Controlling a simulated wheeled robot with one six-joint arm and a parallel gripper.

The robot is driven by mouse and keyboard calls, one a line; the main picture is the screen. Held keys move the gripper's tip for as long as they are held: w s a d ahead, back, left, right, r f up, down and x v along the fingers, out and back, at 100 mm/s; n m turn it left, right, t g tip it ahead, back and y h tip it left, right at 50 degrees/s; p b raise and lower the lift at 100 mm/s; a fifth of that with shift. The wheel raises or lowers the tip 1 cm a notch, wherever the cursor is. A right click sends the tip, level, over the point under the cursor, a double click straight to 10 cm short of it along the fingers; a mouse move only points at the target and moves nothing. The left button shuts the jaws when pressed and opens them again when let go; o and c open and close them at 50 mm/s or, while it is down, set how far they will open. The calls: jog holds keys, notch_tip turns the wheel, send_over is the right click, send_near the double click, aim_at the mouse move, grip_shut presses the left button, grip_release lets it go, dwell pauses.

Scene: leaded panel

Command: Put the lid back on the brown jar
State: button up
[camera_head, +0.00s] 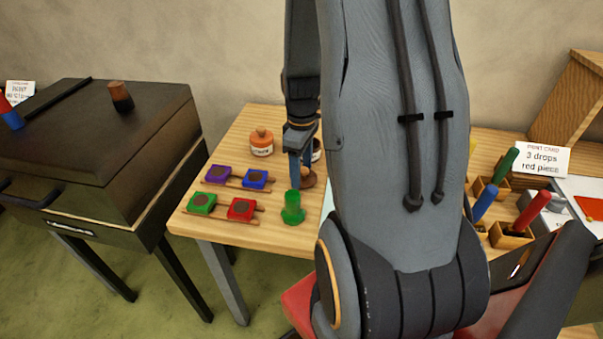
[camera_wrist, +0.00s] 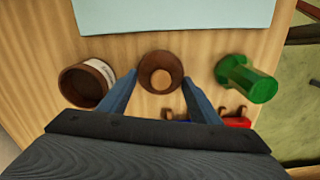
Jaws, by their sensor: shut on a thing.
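The brown jar (camera_wrist: 84,84) stands on the wooden table at the left in the wrist view, uncovered, with a pale label on its side. In the head view only a sliver of it (camera_head: 317,151) shows behind my arm. The brown round lid (camera_wrist: 161,72) with a lighter knob is between my fingertips in the middle of the wrist view; in the head view the lid (camera_head: 309,179) is at the finger ends. My gripper (camera_wrist: 159,78) is shut on the lid, beside the jar and apart from it. I cannot tell whether the lid touches the table.
A green glass-like piece (camera_wrist: 247,80) stands right of the lid in the wrist view. An orange-lidded jar (camera_head: 262,142) stands at the back. Purple, blue, green and red blocks (camera_head: 241,209) sit on rails nearer the front. A pale sheet (camera_wrist: 172,14) lies beyond the lid.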

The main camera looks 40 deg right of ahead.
aim_at(302, 168)
notch_tip(302, 168, up, 8)
jog(key=shift+f+b, duration=0.2)
jog(key=shift+b, duration=0.55)
jog(key=shift+r, duration=0.3)
jog(key=shift+w+d+r+m, duration=0.2)
jog(key=shift+r+m, duration=0.1)
jog(key=w+d+r+m+p, duration=0.2)
jog(key=w+d+m+p, duration=0.2)
jog(key=w+d+m, duration=0.65)
jog(key=shift+m, duration=0.55)
jog(key=shift+s+a+f+b, duration=0.3)
jog(key=shift+s+f+b, duration=0.2)
jog(key=shift+f+b, duration=0.2)
jog(key=shift+s+a+f+b, duration=0.4)
jog(key=shift+f+b, duration=0.25)
jog(key=shift+f, duration=0.2)
jog(key=shift+s+a+f+b, duration=0.25)
jog(key=shift+s+f+b, duration=0.3)
jog(key=shift+f+b, duration=0.15)
jog(key=shift+f, duration=0.9)
